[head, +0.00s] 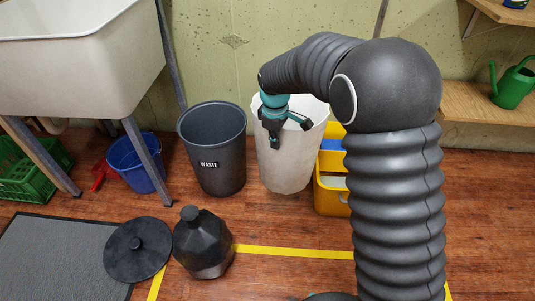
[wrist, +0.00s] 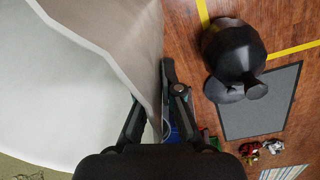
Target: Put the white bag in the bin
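The white bag (head: 288,165) stands upright and open-topped on the floor against the wall; it fills the left of the wrist view (wrist: 60,90). The dark grey bin (head: 213,150), labelled WASTE, stands just left of it with its top open. My gripper (head: 284,133) is at the bag's rim, pointing down. In the wrist view its fingers (wrist: 156,88) are apart, with the bag's wall between them, one inside and one outside. I cannot tell whether either finger touches the wall. The bag's bottom inside is hidden.
A yellow container (head: 331,200) stands right of the bag. A blue bucket (head: 137,160) and a sink (head: 80,60) are at left. The floor before the bag is clear.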

